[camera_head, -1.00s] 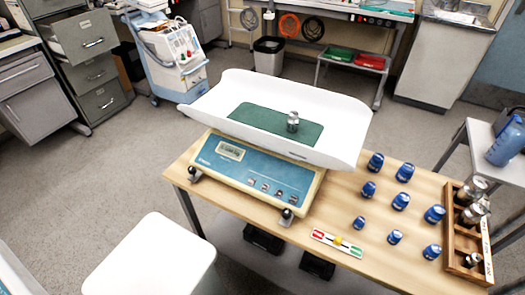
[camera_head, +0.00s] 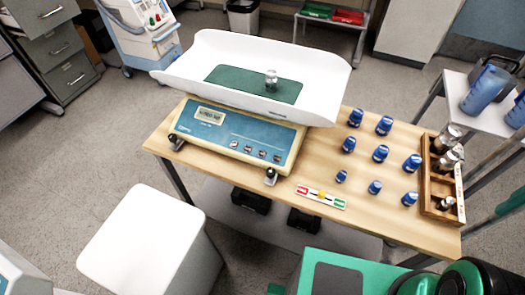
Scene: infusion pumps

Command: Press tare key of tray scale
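The tray scale (camera_head: 215,150) stands on the wooden table, with a blue front panel, a small display (camera_head: 210,115) at its upper left and a row of several small keys (camera_head: 255,151) at the lower right of the panel. The key labels are too small to read, so I cannot tell which is tare. A white curved tray (camera_head: 190,65) sits on top, lined with a green mat (camera_head: 225,78). A small metal weight (camera_head: 271,80) stands on the mat. My gripper is not in view.
Several blue weights (camera_head: 380,153) stand right of the scale. A wooden rack (camera_head: 428,200) holds metal weights. A coloured level strip (camera_head: 308,192) lies at the table's front edge. A white stool (camera_head: 150,240) stands at front left. Green and black parts, probably mine, fill the lower right.

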